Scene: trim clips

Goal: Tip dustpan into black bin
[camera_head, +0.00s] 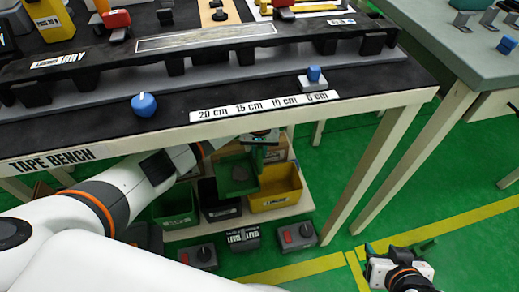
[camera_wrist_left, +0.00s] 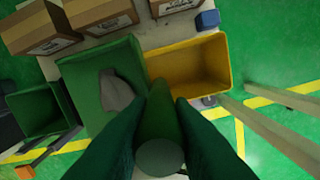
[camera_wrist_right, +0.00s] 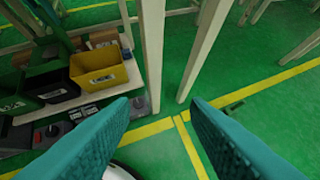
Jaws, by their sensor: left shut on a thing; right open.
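My left gripper (camera_head: 258,138) is shut on the handle of a green dustpan (camera_head: 238,182), below the bench's front edge. In the left wrist view the dustpan (camera_wrist_left: 82,97) holds a grey, flat-looking lump (camera_wrist_left: 116,92). The black bin (camera_head: 219,206) stands on the low shelf between the green bin and the yellow bin. The dustpan hangs above the black bin and hides much of its opening in the head view. The black bin also shows in the right wrist view (camera_wrist_right: 47,92). My right gripper (camera_wrist_right: 168,112) is open and empty, away to the right of the bins.
The yellow bin (camera_head: 276,200) is close right of the dustpan, and the green bin (camera_head: 174,208) is at left. Cardboard boxes (camera_wrist_left: 100,12) sit behind. The tape bench (camera_head: 120,148) overhangs the bins. Dark boxes with red switches (camera_head: 297,235) stand in front.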

